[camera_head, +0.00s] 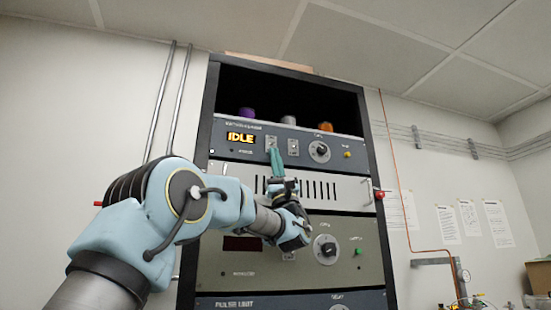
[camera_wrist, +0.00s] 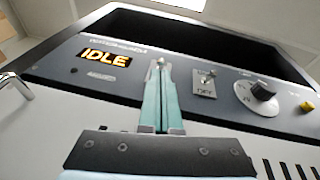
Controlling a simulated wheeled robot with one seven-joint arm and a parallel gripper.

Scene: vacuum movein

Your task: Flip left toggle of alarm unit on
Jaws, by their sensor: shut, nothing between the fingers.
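The alarm unit (camera_head: 225,148) is the grey-blue top panel in the rack, with a lit orange display (camera_head: 241,138) reading IDLE. My gripper (camera_head: 272,145) is shut and empty, its teal fingertips at the left toggle, right of the display. In the wrist view the fingers (camera_wrist: 162,70) cover most of the left toggle, and only a small metal tip (camera_wrist: 161,62) shows at their ends. Whether they touch it I cannot tell. The right toggle (camera_wrist: 204,82) is uncovered, on a plate marked OFF. The left toggle's position is hidden.
A rotary knob (camera_head: 319,151) and a yellow button (camera_head: 347,154) are on the same panel to the right. A white vented panel (camera_head: 232,168) with a protruding handle lies below. Purple, white and orange items stand on the open shelf above.

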